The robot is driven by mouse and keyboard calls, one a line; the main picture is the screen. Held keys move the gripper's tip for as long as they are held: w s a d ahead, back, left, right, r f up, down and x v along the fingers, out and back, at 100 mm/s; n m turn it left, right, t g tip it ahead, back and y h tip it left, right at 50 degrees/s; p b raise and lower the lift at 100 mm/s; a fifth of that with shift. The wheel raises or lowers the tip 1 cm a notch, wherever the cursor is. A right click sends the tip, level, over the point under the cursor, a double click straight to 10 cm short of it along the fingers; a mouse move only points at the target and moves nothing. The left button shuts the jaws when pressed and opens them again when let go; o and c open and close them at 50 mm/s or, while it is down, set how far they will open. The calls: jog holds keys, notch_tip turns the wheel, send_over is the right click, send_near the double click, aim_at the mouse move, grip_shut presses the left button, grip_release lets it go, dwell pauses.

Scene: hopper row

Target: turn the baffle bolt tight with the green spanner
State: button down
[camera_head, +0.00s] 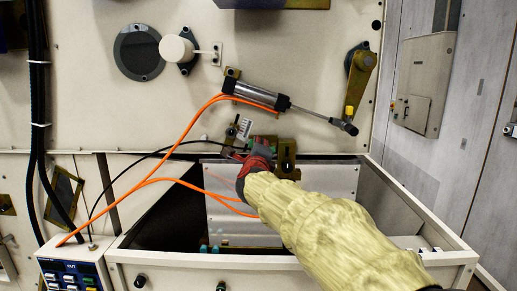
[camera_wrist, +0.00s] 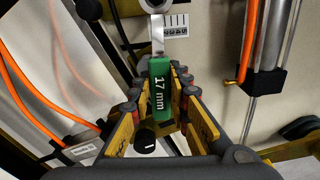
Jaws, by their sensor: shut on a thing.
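The green spanner (camera_wrist: 160,92), marked "17 mm", has its handle between the fingers of my gripper (camera_wrist: 163,98) in the wrist view. Its steel shank runs up to the head at the top edge of that view. In the head view my gripper (camera_head: 259,154) is shut in front of the panel, just above the open hopper, and mostly hides the spanner. The spanner's head lies beside a small white scale plate (camera_wrist: 176,25), which also shows in the head view (camera_head: 244,129). I cannot make out the baffle bolt or whether the spanner is seated on it.
A pneumatic cylinder (camera_head: 257,94) with orange hoses (camera_head: 187,146) is close above my gripper. The open hopper (camera_head: 300,265) with a pale inner plate (camera_head: 225,212) lies below. A control box (camera_head: 72,270) is at lower left. A brass-coloured lever (camera_head: 358,82) is at upper right.

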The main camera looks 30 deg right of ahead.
jog(key=f+m+b, duration=0.1)
jog(key=b, duration=0.1)
jog(key=a+f+m+b, duration=0.1)
jog(key=m+b, duration=0.1)
jog(key=shift+w+a, duration=0.1)
jog(key=shift+w, duration=0.3)
jog(key=shift+f, duration=0.1)
jog(key=a+m+b, duration=0.1)
jog(key=b, duration=0.1)
jog(key=w+f+m+b, duration=0.1)
jog(key=m+b, duration=0.1)
jog(key=shift+w+a+f+m, duration=0.1)
jog(key=shift+a+f+m, duration=0.2)
jog(key=shift+a, duration=0.05)
jog(key=shift+b, duration=0.3)
jog(key=shift+w+a+f+m+b, duration=0.4)
jog(key=shift+a+m+b, duration=0.15)
jog(key=shift+m+b, duration=0.35)
jog(key=shift+w+a+f+m+b, duration=0.3)
jog(key=shift+a+m+b, duration=0.2)
jog(key=shift+m+b, duration=0.35)
